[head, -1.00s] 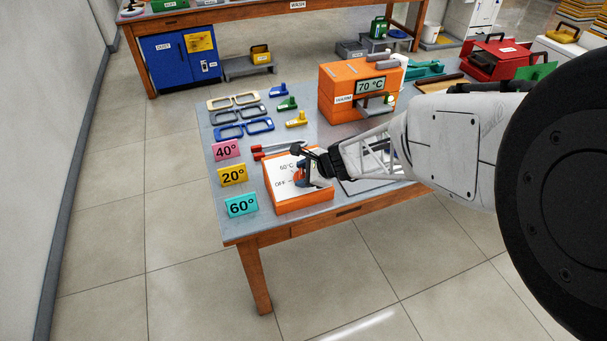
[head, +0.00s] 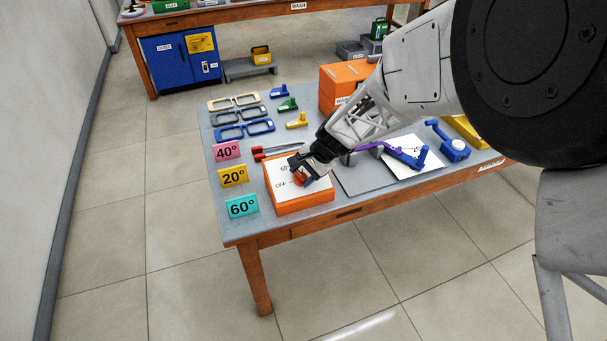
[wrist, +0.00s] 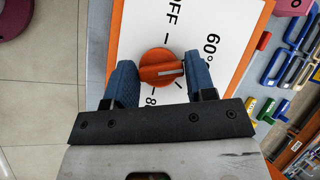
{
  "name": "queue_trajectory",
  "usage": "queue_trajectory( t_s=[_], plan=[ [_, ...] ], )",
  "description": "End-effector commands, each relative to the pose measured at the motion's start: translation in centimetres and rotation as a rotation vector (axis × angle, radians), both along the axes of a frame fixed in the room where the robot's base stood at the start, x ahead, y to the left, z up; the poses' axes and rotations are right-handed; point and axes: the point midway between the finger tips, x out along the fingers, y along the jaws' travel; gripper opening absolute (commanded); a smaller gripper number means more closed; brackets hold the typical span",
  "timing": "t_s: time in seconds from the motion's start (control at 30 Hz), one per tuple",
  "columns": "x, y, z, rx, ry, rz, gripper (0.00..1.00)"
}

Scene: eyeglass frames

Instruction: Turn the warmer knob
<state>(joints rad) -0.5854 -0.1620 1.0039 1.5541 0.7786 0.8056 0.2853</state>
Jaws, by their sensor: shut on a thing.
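The orange knob (wrist: 154,58) sits on the white dial face of a low orange box (head: 305,208) at the table's front left. In the wrist view the dial reads OFF, 60° and a partly hidden 8. The knob's pale pointer mark aims right, to the lower side of the 60° text. My gripper (wrist: 160,66) has one blue finger on each side of the knob and is shut on it. In the head view my gripper (head: 302,172) covers part of the dial, and the arm reaches in from the upper right.
Cards reading 40° (head: 228,152), 20° (head: 233,177) and 60° (head: 242,206) stand left of the dial. Several eyeglass frames (head: 238,115) lie farther back. A blue tool (head: 408,157) lies at right.

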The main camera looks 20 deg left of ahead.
Motion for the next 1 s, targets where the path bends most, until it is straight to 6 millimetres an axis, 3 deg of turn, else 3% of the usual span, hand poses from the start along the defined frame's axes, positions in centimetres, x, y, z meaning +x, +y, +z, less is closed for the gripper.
queue_trajectory(
  t_s=[0.07, 1.0],
  plan=[
    [0.33, 0.50, 0.78, -0.015, -0.032, 0.066, 0.27],
    [-0.47, 0.92, 0.50, -0.291, -0.301, 0.858, 0.28]
  ],
)
